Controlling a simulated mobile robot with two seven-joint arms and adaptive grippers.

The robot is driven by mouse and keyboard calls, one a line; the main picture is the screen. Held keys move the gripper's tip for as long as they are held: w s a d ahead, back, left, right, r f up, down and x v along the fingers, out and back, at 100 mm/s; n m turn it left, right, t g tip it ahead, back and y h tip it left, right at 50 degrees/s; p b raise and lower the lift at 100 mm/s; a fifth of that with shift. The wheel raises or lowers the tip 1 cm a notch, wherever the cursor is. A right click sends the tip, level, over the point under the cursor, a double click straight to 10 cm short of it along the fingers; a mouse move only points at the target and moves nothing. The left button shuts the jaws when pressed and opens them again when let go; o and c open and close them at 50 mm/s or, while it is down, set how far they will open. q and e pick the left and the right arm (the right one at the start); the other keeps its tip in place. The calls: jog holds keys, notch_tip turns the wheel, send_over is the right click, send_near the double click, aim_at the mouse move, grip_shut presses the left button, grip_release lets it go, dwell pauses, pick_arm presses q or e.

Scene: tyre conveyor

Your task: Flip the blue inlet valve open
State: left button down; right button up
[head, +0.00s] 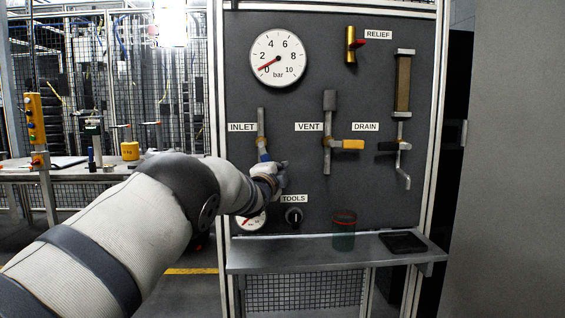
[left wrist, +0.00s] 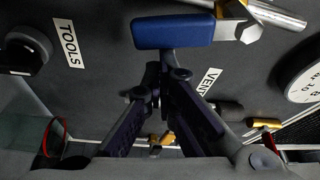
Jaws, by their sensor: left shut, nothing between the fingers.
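The blue inlet valve handle (head: 264,155) is on the pipe beside the INLET label (head: 242,127), at the left of the dark panel. In the head view its lower part is hidden behind my left gripper (head: 280,178). In the left wrist view the blue handle (left wrist: 172,32) lies just beyond the fingertips, attached to a metal pipe with a brass-coloured nut. My left gripper (left wrist: 160,85) is shut and empty; I cannot tell whether its tips touch the handle. My right gripper is not in view.
The yellow vent handle (head: 347,144) and black drain handle (head: 388,146) are to the right. A large gauge (head: 278,58) above has its needle near 0. Below, a shelf (head: 300,257) holds a greenish red-rimmed cup (head: 342,240) and a black tray (head: 402,242).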

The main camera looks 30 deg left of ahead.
pick_arm(q)
jog(key=shift+s+a+f+m+g+p, duration=0.15)
jog(key=shift+s+a+f+m+g, duration=0.2)
jog(key=shift+m, duration=0.3)
jog(key=shift+s+a+f+m+g+p, duration=0.15)
jog(key=shift+a+m, duration=0.25)
jog(key=shift+m, duration=0.25)
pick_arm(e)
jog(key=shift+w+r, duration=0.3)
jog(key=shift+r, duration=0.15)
